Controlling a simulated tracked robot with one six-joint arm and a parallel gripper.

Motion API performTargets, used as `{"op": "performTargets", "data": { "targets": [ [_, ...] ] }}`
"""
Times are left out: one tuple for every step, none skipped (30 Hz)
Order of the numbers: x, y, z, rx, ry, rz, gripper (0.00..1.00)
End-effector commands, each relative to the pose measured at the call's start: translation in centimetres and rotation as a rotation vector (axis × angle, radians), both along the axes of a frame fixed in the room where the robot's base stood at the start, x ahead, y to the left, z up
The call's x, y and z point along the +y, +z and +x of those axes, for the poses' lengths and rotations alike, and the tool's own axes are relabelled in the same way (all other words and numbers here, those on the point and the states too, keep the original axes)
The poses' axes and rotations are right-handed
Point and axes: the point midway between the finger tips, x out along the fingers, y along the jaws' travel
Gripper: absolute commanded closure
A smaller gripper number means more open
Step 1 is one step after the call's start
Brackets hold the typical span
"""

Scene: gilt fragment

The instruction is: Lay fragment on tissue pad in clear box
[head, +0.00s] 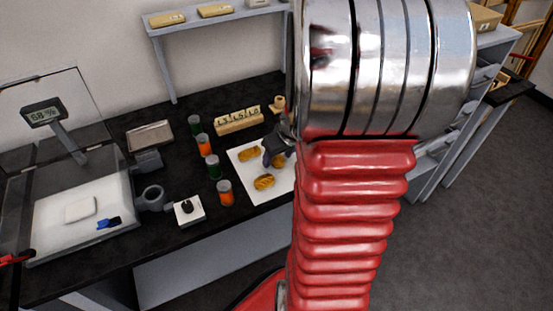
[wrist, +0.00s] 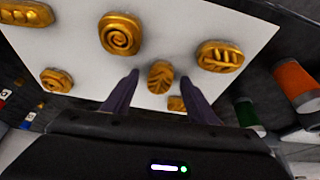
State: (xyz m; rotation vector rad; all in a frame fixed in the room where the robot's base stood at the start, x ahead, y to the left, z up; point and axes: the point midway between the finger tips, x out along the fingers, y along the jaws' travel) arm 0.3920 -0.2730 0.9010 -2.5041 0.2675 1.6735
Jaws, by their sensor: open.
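Several gilt fragments lie on a white sheet; in the wrist view one has a leaf pattern (wrist: 160,76), one a spiral (wrist: 120,35) and one raised bars (wrist: 219,56). My gripper (wrist: 160,84) is open, and the leaf fragment appears between its fingertips, with no visible grip on it. In the head view my gripper (head: 278,154) is over the sheet, partly hidden by my arm, near two fragments (head: 249,154) (head: 264,182). The clear box (head: 40,182) stands at the left, with a white tissue pad (head: 80,209) on its floor.
Orange and green jars (head: 226,193) stand in a row between the sheet and the box. A metal tray (head: 150,136), a small white block with a black knob (head: 188,209) and a numbered wooden rack (head: 238,121) are nearby. A blue item (head: 108,222) lies inside the box.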

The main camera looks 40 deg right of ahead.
Motion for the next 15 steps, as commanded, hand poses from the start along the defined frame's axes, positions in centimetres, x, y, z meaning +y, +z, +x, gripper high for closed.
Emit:
{"op": "performTargets", "data": {
  "targets": [
    [0.0,0.01,0.0,0.0,0.0,0.0,0.48],
    [0.0,0.01,0.0,0.0,0.0,0.0,0.5],
    [0.0,0.01,0.0,0.0,0.0,0.0,0.53],
    [0.0,0.01,0.0,0.0,0.0,0.0,0.55],
    [0.0,0.01,0.0,0.0,0.0,0.0,0.57],
    [0.0,0.01,0.0,0.0,0.0,0.0,0.6],
    [0.0,0.01,0.0,0.0,0.0,0.0,0.62],
    [0.0,0.01,0.0,0.0,0.0,0.0,0.64],
    [0.0,0.01,0.0,0.0,0.0,0.0,0.67],
    [0.0,0.01,0.0,0.0,0.0,0.0,0.69],
    [0.0,0.01,0.0,0.0,0.0,0.0,0.71],
    [0.0,0.01,0.0,0.0,0.0,0.0,0.74],
    [0.0,0.01,0.0,0.0,0.0,0.0,0.76],
    [0.0,0.01,0.0,0.0,0.0,0.0,0.78],
    [0.0,0.01,0.0,0.0,0.0,0.0,0.81]
  ]
}}
